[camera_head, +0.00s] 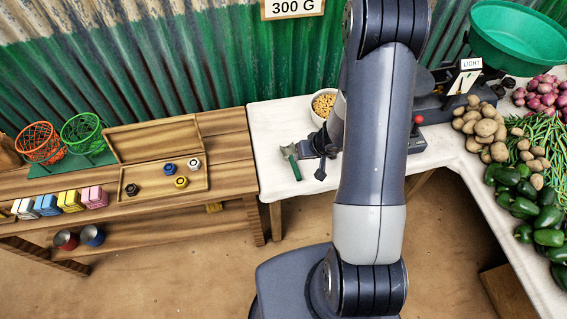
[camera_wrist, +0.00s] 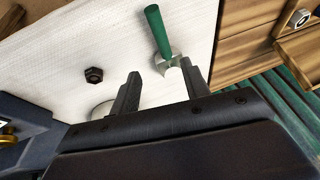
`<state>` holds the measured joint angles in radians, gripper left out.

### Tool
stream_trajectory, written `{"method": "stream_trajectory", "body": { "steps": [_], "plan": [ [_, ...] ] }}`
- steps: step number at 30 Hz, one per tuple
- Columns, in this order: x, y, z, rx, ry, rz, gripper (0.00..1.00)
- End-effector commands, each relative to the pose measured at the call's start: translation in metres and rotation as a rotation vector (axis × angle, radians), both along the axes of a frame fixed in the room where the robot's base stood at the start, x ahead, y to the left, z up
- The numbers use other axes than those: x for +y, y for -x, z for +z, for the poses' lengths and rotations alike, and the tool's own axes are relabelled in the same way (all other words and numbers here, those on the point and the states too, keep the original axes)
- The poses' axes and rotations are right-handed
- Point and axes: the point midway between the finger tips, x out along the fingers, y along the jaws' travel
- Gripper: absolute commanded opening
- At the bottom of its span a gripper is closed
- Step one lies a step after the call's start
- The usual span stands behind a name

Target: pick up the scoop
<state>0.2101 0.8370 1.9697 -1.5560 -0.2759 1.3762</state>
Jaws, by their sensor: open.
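The scoop (camera_head: 295,166) lies on the white-topped table near its left edge. In the wrist view its green handle (camera_wrist: 157,30) points up and away, and its metal end (camera_wrist: 171,66) shows close to the right fingertip, partly hidden behind that finger. My gripper (camera_wrist: 160,75) is open, with nothing held between its fingers. In the head view my gripper (camera_head: 309,151) is just right of the scoop, and my arm hides part of the table behind it. I cannot tell whether a finger touches the scoop.
A dark hex weight (camera_wrist: 93,75) stands on the table left of my fingers. A bowl of grain (camera_head: 325,104) stands behind my gripper. A balance (camera_head: 440,95) and vegetables (camera_head: 535,150) fill the right. A wooden bench (camera_head: 225,150) adjoins on the left.

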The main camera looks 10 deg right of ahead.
Motion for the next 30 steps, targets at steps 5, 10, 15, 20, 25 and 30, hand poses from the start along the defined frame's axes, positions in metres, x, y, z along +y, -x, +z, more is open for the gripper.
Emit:
{"method": "stream_trajectory", "body": {
  "steps": [5, 10, 15, 20, 25, 30],
  "plan": [
    [0.006, -0.010, -0.031, 0.001, -0.001, 0.003, 0.44],
    [0.011, -0.018, -0.046, -0.002, -0.001, 0.003, 0.44],
    [0.016, -0.022, -0.057, -0.002, -0.001, 0.005, 0.44],
    [0.024, -0.030, -0.079, -0.001, -0.002, 0.005, 0.44],
    [0.027, -0.037, -0.091, -0.002, -0.001, 0.005, 0.44],
    [0.027, -0.037, -0.090, -0.002, -0.001, 0.005, 0.44]
  ]
}}
